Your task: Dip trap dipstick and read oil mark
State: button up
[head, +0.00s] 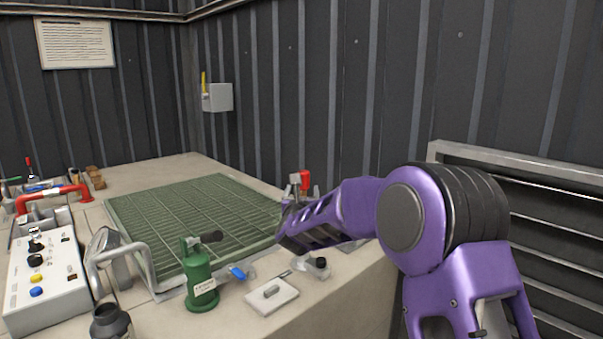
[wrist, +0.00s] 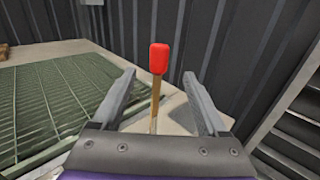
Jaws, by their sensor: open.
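In the wrist view the dipstick shows as a red grip (wrist: 159,58) on a thin brown stem. It stands roughly upright between the two grey fingers of my gripper (wrist: 159,76). The fingers are open, with a gap on each side of the stem. The stem's lower end, and whatever it stands in, is hidden or unclear. In the head view the red grip (head: 305,179) shows at the table's far right edge, beside my gripper's fingertips (head: 304,188). My purple arm hides what is below. I cannot make out any oil mark.
A green grating (head: 190,222) covers the table's middle. In front stand a green hand pump (head: 199,275), a white block (head: 272,296) and a small black-capped fitting (head: 316,268). A control box (head: 45,285) and red pipe (head: 52,193) are at left. A corrugated wall stands behind; metal louvres (head: 540,230) are at right.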

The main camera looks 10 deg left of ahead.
aim_at(304, 173)
jog(key=w+p, duration=0.1)
jog(key=w, duration=0.3)
jog(key=w+a+p, duration=0.1)
jog(key=w, duration=0.4)
jog(key=w+p, duration=0.1)
jog(key=w, duration=0.3)
jog(key=shift+w+a+r, duration=0.1)
jog(key=shift+w+a, duration=0.25)
jog(key=shift+w+a+p, duration=0.15)
jog(key=shift+w+p, duration=0.5)
jog(key=shift+w, duration=0.2)
grip_shut()
dwell(0.4)
